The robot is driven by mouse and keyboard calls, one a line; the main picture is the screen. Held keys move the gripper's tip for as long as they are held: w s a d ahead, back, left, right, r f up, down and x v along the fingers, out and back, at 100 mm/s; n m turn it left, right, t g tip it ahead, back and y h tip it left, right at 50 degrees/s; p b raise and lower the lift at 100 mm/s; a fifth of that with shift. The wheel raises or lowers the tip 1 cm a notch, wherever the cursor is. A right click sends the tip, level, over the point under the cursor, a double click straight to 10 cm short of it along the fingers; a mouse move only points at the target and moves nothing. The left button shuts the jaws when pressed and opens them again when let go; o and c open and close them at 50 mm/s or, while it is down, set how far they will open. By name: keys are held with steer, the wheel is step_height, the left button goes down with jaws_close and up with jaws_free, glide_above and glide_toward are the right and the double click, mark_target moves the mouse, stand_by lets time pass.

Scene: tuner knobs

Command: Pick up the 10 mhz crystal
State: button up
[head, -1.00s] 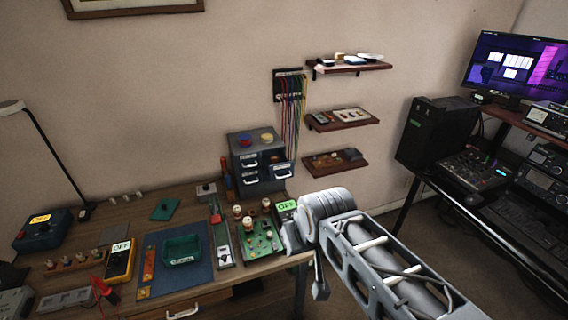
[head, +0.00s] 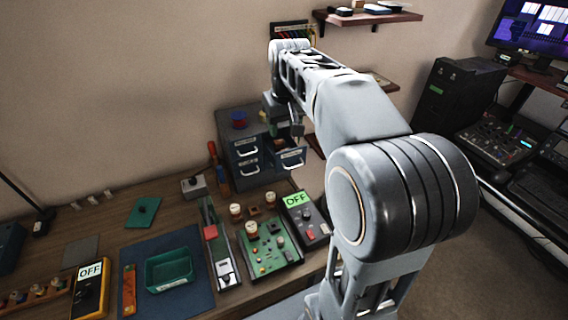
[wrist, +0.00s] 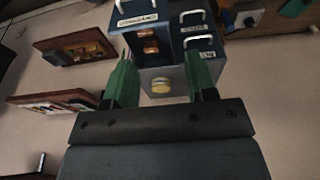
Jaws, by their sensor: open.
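I cannot pick out the 10 mhz crystal for certain. The wrist view shows a drawer (wrist: 147,63) of the blue-grey cabinet standing open, with small copper-coloured pieces (wrist: 149,40) inside; its label is too blurred to read. My gripper (wrist: 161,75) has its green fingers spread wide with nothing between them. A yellow round piece (wrist: 161,85) on the cabinet top shows beyond the gap between the fingers. In the head view my gripper (head: 297,129) is beside the upper right of the cabinet (head: 243,128), largely hidden by my arm.
Wall shelves (wrist: 75,47) with small parts hang beside the cabinet. Below it, the bench holds a green circuit board (head: 268,245), a box marked OFF (head: 307,217), a green tray (head: 170,269) on a blue mat (head: 203,298) and a yellow meter (head: 88,290).

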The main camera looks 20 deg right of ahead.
steer(key=shift+g, duration=0.5)
steer(key=w+d+f, duration=0.1)
steer(key=w+f, duration=0.1)
steer(key=f, duration=0.1)
steer(key=w+d+f+b, duration=0.1)
steer(key=w+d+f, duration=0.1)
steer(key=f, duration=0.2)
steer(key=w+d+f+b, duration=0.1)
steer(key=w+f, duration=0.1)
steer(key=f, duration=0.1)
steer(key=shift+w+d+f, duration=0.2)
steer(key=shift+w, duration=0.1)
steer(key=shift+w+a+f, duration=0.1)
steer(key=shift+w+f, duration=0.1)
steer(key=shift+f, duration=0.85)
steer(key=shift+w+d+f, duration=0.1)
steer(key=shift+w+f, duration=0.1)
steer(key=shift+f, duration=0.9)
steer(key=shift+w+a+f, duration=0.1)
steer(key=shift+w+f, duration=0.1)
steer(key=shift+f, duration=0.85)
steer(key=c, duration=0.7)
